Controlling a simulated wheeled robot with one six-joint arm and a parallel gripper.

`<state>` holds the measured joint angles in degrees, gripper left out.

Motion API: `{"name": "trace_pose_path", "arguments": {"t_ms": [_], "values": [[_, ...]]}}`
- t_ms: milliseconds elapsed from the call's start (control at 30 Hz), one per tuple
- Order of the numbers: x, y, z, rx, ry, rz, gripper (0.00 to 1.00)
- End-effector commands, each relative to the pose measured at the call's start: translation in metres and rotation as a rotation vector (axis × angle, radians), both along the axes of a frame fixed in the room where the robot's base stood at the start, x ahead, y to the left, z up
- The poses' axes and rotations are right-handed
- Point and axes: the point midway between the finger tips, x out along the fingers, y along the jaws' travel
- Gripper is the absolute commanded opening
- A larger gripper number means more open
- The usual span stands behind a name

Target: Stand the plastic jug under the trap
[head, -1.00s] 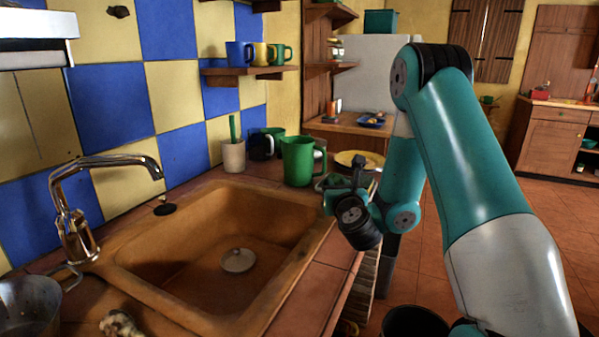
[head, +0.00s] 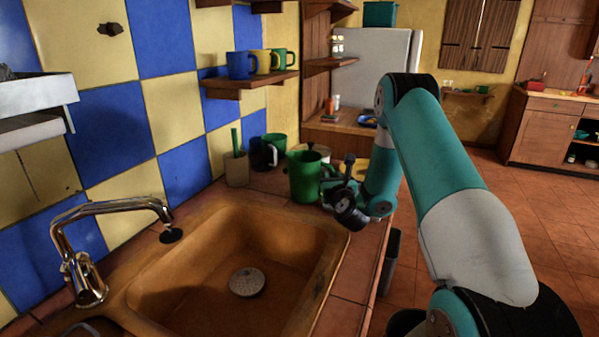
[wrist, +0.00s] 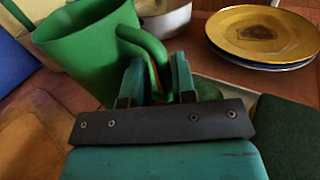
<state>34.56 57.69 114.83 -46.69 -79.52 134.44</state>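The plastic jug is a green jug (head: 304,176) standing upright on the counter beyond the sink's far right corner. In the wrist view the jug (wrist: 88,48) fills the upper left, with its handle toward me. My gripper (wrist: 154,72) has its two teal fingers apart, one on each side of the handle, with a gap showing between them. In the head view my gripper (head: 336,190) is at the jug's right side, partly hidden by my wrist. The trap is not in view; only the sink's drain (head: 247,282) shows.
The sink basin (head: 212,250) and chrome tap (head: 110,208) lie left of the arm. A dark mug (head: 264,156) and a utensil cup (head: 237,170) stand behind the jug. A metal pot (wrist: 165,20) and stacked plates (wrist: 262,32) are close by. Open floor lies right.

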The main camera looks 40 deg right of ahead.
Motion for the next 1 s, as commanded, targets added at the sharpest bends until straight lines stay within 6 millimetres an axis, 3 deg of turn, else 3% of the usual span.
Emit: {"name": "trace_pose_path", "arguments": {"t_ms": [100,300,433,1000], "values": [[0.0001,-0.008,-0.0022,0.005,0.003,-0.007,0.25],[0.0029,-0.003,-0.0032,0.004,0.002,0.0,0.25],[0.0035,-0.0015,-0.0031,0.004,0.002,0.002,0.0],[0.0018,-0.0058,0.0055,0.005,0.001,-0.004,0.0]]}}
